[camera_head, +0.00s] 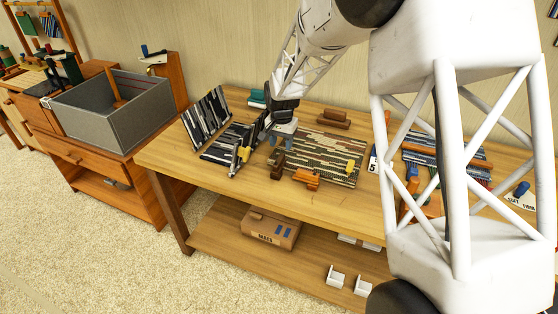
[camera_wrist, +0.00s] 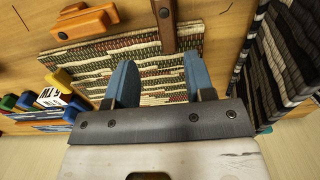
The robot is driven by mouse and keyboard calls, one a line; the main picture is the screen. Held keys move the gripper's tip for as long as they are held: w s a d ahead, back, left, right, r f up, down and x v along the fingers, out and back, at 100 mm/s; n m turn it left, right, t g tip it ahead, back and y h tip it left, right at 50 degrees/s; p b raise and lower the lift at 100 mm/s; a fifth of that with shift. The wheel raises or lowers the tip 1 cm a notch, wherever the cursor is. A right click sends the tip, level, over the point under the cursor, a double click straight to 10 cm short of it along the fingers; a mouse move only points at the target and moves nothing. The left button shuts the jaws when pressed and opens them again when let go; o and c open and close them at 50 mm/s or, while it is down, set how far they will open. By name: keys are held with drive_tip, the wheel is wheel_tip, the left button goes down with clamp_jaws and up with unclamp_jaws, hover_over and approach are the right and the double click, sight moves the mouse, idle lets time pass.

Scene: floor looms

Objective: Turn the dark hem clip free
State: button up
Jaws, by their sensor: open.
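The dark brown hem clip (camera_head: 277,165) sits at the near edge of a striped brown and cream woven mat (camera_head: 335,150) on the table. In the wrist view the dark clip (camera_wrist: 165,25) lies across the mat's edge, partly over the weave and partly over bare wood. An orange clip (camera_head: 307,179) sits beside it to the right in the head view, and it also shows in the wrist view (camera_wrist: 83,22). My gripper (camera_wrist: 160,72) is open and empty over the mat (camera_wrist: 140,60), with its blue fingers apart. The dark clip lies beyond the fingertips, not between them.
Dark striped mats stand in a rack (camera_head: 207,118) to the left, with a yellow clip (camera_head: 243,154) near it. Another yellow clip (camera_head: 350,167) is on the mat's right side. Brown blocks (camera_head: 333,119) lie behind. Bare tabletop (camera_head: 250,190) is free in front.

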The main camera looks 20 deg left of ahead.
sight(279, 160)
drive_tip(key=shift+a+f, duration=0.35)
drive_tip(key=shift+a, duration=0.15)
drive_tip(key=shift+f, duration=0.1)
drive_tip(key=shift+f, duration=3.8)
clamp_jaws()
